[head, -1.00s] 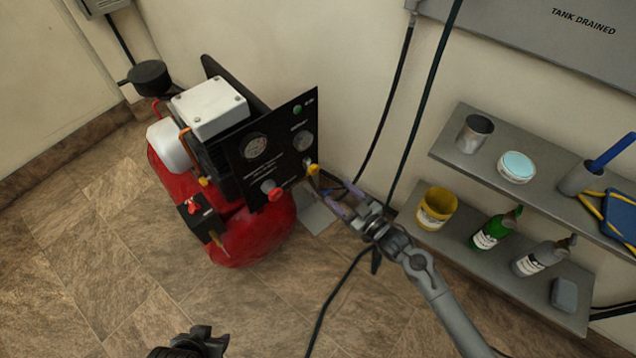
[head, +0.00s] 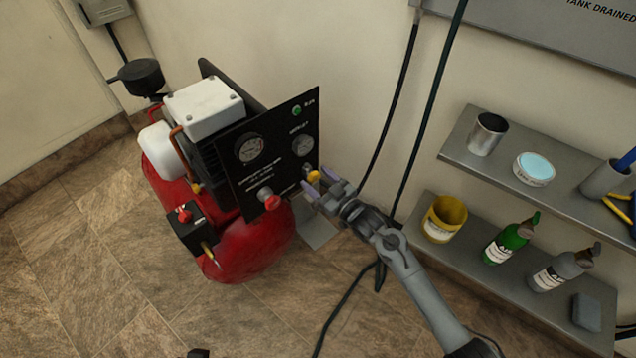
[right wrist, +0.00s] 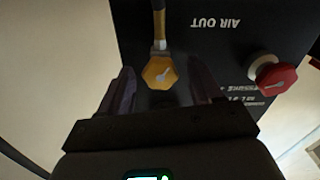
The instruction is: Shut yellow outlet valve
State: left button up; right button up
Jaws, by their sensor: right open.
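The yellow outlet valve (head: 313,176) sits on the lower right part of the compressor's black panel (head: 236,190). In the right wrist view the yellow knob (right wrist: 160,73) is hexagonal with a pale pointer mark, below the "AIR OUT" lettering. My right gripper (head: 318,192) is open at the valve. In the right wrist view its two fingers (right wrist: 160,92) stand on either side of the knob, with gaps to it. Whether they touch it cannot be told. My left gripper is not clearly in view; only a dark sliver shows at the bottom edge of the head view.
A red knob (head: 268,199) sits left of the valve on the same panel. The red tank (head: 243,249) is below. Shelves with a yellow bucket (head: 444,219), a green bottle (head: 509,242) and other items stand at the right. Black cables hang by the wall.

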jog(key=shift+a, duration=0.1)
jog(key=shift+c, duration=0.4)
jog(key=c, duration=1)
jog(key=shift+o, duration=0.2)
